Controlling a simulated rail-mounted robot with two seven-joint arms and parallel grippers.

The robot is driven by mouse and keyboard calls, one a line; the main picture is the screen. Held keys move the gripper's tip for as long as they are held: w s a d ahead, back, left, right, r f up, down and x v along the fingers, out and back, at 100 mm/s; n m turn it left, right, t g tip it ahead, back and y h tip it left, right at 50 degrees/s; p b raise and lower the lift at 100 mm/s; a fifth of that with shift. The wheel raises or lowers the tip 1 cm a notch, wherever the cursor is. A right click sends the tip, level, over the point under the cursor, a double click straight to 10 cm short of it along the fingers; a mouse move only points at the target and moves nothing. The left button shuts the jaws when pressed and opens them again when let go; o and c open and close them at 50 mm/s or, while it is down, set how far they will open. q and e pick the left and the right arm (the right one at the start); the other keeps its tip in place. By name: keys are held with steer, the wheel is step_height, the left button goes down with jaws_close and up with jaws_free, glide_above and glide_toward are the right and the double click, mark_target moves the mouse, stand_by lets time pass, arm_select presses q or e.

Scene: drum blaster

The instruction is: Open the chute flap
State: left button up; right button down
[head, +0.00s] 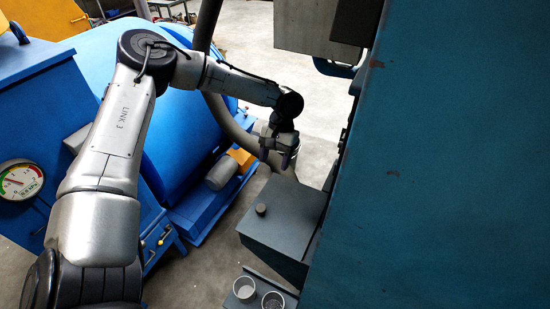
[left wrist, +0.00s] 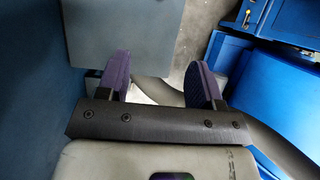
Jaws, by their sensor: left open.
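A grey-blue box juts from the side of the large teal machine. Its flat top panel, which seems to be the chute flap (head: 285,214), looks closed and carries a small round dark knob (head: 260,209). A grey panel (left wrist: 125,40), apparently the same one, shows at the top of the left wrist view. My left gripper (head: 276,158) is open and empty, beyond and above the box, close to the teal machine. Its two purple-grey fingers (left wrist: 160,78) stand apart in the left wrist view, with nothing between them held. My right gripper is not in view.
The teal machine wall (head: 450,170) fills the right side. Two small cups (head: 258,292) sit on a ledge below the box. A blue drum machine (head: 190,130) and a thick grey hose (head: 230,125) stand left. Bare floor (head: 205,265) shows between the machines.

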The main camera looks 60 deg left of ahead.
arm_select(q)
steer(key=b+v, duration=0.3)
steer(key=v, duration=1)
steer(key=shift+w+r, duration=0.2)
steer(key=shift+r, duration=0.15)
steer(key=shift+a+r, duration=0.1)
